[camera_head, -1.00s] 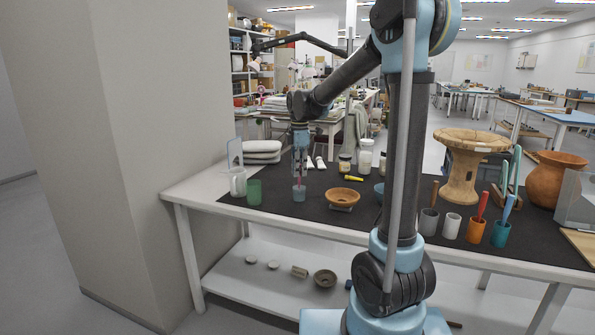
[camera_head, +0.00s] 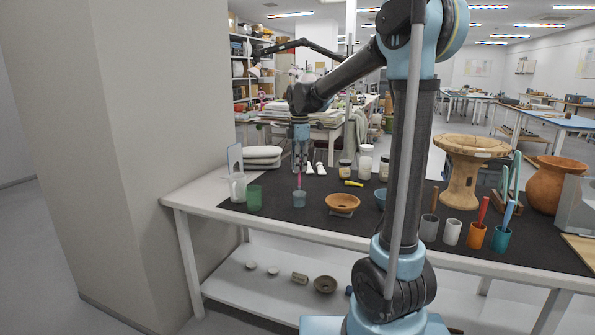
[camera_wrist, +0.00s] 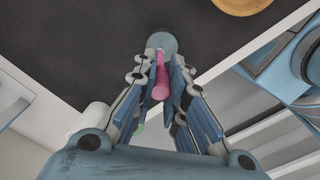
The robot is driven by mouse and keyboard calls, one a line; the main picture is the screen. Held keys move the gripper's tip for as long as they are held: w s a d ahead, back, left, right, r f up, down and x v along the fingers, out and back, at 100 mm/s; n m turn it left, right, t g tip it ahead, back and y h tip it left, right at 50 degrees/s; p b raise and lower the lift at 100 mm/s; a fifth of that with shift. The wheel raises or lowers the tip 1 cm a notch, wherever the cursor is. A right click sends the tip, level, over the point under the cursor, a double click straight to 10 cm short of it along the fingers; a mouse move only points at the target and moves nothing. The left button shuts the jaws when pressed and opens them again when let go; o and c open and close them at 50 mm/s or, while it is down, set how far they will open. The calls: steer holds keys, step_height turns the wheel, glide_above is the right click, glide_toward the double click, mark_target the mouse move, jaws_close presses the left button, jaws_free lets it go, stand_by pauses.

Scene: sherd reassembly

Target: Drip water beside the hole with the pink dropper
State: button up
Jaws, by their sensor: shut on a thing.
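My gripper (camera_head: 300,168) is shut on the pink dropper (camera_wrist: 160,82), which also shows upright below the fingers in the head view (camera_head: 299,181). The dropper stands over a small blue-grey cup (camera_head: 299,200), with its lower end at or inside the cup's mouth; its tip is hidden. In the wrist view the cup (camera_wrist: 162,41) lies just beyond the fingertips. A shallow orange-brown bowl (camera_head: 342,201) sits on a low support to the right of the cup, apart from my gripper. I cannot make out a hole in it.
A green cup (camera_head: 254,198) and a white mug (camera_head: 238,187) stand to the left on the dark mat (camera_head: 290,214). Jars (camera_head: 366,161) and a yellow item (camera_head: 353,183) lie behind. Tool cups (camera_head: 477,236) and a wooden pedestal (camera_head: 460,180) stand right.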

steer(key=shift+r, duration=1.25)
steer(key=shift+r, duration=1.7)
steer(key=shift+a, duration=0.1)
